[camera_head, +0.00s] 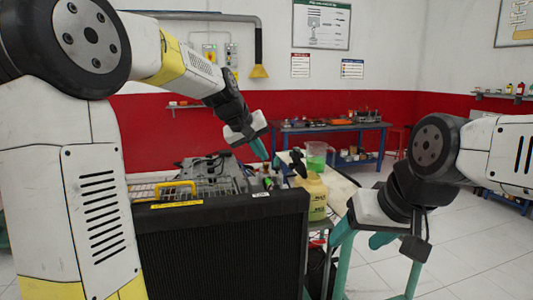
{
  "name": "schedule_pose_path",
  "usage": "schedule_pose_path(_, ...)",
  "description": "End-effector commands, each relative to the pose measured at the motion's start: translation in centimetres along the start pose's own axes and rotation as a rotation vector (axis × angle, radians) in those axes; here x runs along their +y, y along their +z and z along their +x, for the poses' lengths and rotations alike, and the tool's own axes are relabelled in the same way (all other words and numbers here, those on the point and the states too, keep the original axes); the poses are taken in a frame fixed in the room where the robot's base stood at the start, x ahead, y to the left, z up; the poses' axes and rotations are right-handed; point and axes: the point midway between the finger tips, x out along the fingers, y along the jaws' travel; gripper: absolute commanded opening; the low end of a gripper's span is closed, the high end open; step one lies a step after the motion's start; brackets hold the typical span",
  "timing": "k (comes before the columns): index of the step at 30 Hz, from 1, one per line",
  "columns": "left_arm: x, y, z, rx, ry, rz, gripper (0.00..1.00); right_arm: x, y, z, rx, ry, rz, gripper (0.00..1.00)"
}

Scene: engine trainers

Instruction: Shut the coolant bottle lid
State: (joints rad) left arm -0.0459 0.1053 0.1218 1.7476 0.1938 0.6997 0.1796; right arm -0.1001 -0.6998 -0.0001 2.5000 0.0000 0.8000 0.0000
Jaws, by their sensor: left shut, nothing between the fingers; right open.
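The coolant bottle (316,197) is a pale yellow container standing behind the right end of the black radiator. A dark piece at its top left, which looks like its lid (298,164), stands up tilted, apparently open. My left gripper (259,150) is shut and empty, pointing down, above and to the left of the bottle, apart from it. My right gripper (362,238) is open and empty, low and to the right of the bottle, with teal fingers. The bottle's lower part is partly hidden.
The black radiator (225,245) and engine trainer (205,175) fill the middle front. A clear jug with green liquid (317,156) stands behind the bottle on a pale tabletop (343,187). A blue workbench (335,128) stands at the back wall. The floor at right is mostly clear.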

Motion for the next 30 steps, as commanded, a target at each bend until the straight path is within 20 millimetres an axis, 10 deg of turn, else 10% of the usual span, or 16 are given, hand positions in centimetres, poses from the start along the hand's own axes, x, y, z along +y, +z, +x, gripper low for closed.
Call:
schedule_pose_path(10,0.0,0.1,7.5,-0.003,0.000,0.000,0.00,0.0,0.0,0.0,0.000,0.000,0.000,0.63)
schedule_pose_path(30,3.7,-0.3,8.5,0.000,-0.001,0.000,0.00,0.0,0.0,0.0,0.000,0.000,0.000,0.63)
